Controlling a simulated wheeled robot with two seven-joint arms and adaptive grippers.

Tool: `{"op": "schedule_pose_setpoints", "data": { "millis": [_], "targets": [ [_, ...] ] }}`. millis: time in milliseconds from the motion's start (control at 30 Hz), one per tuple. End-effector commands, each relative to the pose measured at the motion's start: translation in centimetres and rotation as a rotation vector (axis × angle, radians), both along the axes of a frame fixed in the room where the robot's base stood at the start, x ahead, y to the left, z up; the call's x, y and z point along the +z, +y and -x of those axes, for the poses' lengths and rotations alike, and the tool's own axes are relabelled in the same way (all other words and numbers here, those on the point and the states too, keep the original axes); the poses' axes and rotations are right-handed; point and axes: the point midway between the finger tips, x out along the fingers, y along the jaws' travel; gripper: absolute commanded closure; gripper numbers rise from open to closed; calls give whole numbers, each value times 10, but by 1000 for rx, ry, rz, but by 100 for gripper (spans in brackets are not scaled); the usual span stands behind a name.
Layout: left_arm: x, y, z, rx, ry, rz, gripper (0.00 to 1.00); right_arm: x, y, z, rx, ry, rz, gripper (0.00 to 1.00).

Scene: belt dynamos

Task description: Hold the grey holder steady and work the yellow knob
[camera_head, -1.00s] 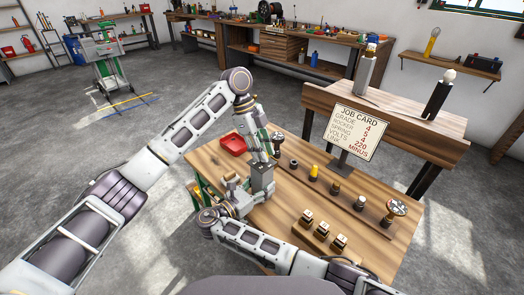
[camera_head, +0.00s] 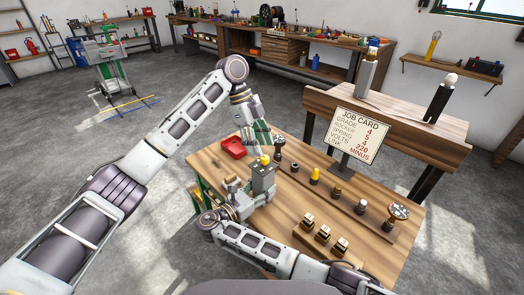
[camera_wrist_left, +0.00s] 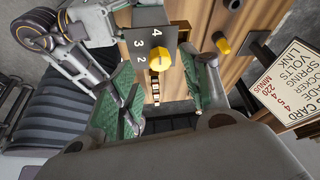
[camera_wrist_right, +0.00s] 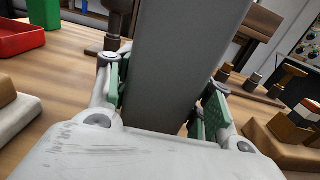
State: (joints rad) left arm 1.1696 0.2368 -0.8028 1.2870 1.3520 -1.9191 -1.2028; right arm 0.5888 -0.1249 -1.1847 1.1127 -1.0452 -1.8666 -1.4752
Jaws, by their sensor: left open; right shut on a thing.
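The grey holder (camera_head: 263,183) is an upright block near the table's left side. The yellow knob (camera_head: 264,160) is on its top. In the left wrist view the knob (camera_wrist_left: 160,58) sits beside the white numbers 2, 3 and 4 on the grey face (camera_wrist_left: 147,43); its exact setting is unclear. My left gripper (camera_wrist_left: 160,80) is open just above the knob, its green pads apart on either side and not touching it. My right gripper (camera_head: 240,195) is shut on the grey holder, with green pads on both sides of the grey body (camera_wrist_right: 178,65) in the right wrist view.
A job card (camera_head: 352,133) stands behind, reading grade 4 and volts 220. A red tray (camera_head: 233,147) lies at the far left of the table. A row of small parts, including a yellow-topped one (camera_head: 315,176), and several blocks (camera_head: 323,234) stand to the right.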

Motion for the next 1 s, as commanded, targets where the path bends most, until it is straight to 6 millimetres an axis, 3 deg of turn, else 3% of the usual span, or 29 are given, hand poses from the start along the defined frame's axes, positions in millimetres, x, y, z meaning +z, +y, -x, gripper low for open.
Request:
{"op": "schedule_pose_setpoints", "data": {
  "millis": [300, 500, 1000],
  "targets": [
    [46, 16, -9, 1, -1, 2, 53, -2, -1, 0, 0, 4, 0, 89],
    [64, 23, -14, 0, -1, 0, 53, -2, -1, 0, -1, 4, 0, 89],
    [75, 26, -15, -1, 0, 1, 53, -2, 0, 0, 0, 4, 0, 89]
  ]
}}
